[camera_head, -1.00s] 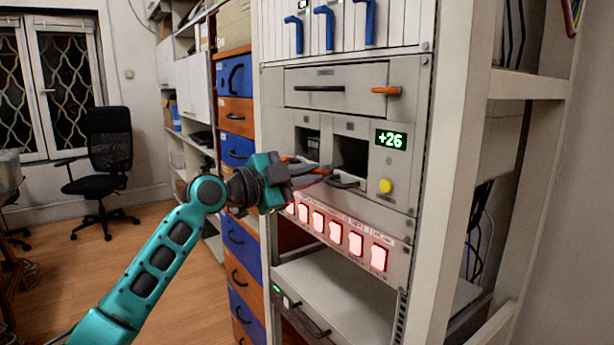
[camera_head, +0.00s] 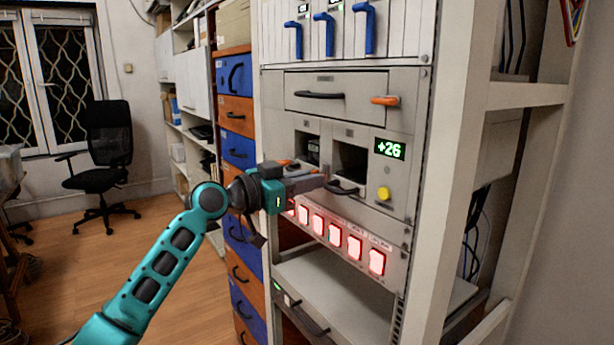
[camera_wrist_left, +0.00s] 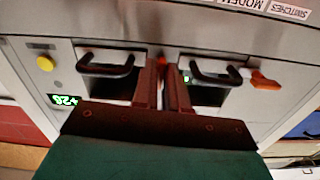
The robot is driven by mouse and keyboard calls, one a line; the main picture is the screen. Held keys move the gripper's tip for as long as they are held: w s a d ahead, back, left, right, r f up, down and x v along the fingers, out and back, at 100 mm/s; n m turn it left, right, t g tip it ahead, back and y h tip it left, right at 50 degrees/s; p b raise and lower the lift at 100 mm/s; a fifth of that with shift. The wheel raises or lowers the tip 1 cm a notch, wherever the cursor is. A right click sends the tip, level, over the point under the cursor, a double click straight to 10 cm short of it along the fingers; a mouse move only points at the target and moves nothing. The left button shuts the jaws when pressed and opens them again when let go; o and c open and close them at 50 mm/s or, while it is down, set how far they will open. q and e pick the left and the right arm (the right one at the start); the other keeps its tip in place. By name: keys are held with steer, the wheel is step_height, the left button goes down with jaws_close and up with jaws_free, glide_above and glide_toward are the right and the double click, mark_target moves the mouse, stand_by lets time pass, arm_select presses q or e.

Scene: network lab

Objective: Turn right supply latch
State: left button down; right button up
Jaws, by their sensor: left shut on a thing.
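The supply unit (camera_head: 408,185) in the rack has two open bays, each with a black handle. My left gripper (camera_head: 325,180) reaches in from the left to the strip between the bays, beside the right bay's handle (camera_head: 343,189). In the left wrist view, which is turned over, the fingers (camera_wrist_left: 166,70) are closed together between the two handles. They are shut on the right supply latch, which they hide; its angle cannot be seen. The left bay's orange latch (camera_wrist_left: 263,81) stands free in the wrist view. My right gripper is not in view.
A green "+26" display (camera_head: 389,149) and a yellow button (camera_head: 384,193) are right of the bays. Red-lit switches (camera_head: 335,235) run below. A drawer with an orange latch (camera_head: 385,101) is above. Blue and orange drawers (camera_head: 237,115) stand to the left.

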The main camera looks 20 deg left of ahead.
arm_select(q)
steer(key=shift+n, duration=0.6)
steer(key=c, duration=1.2)
jaws_free()
steer(key=shift+o, duration=0.2)
steer(key=b+v, duration=0.2)
steer(key=v, duration=1.1)
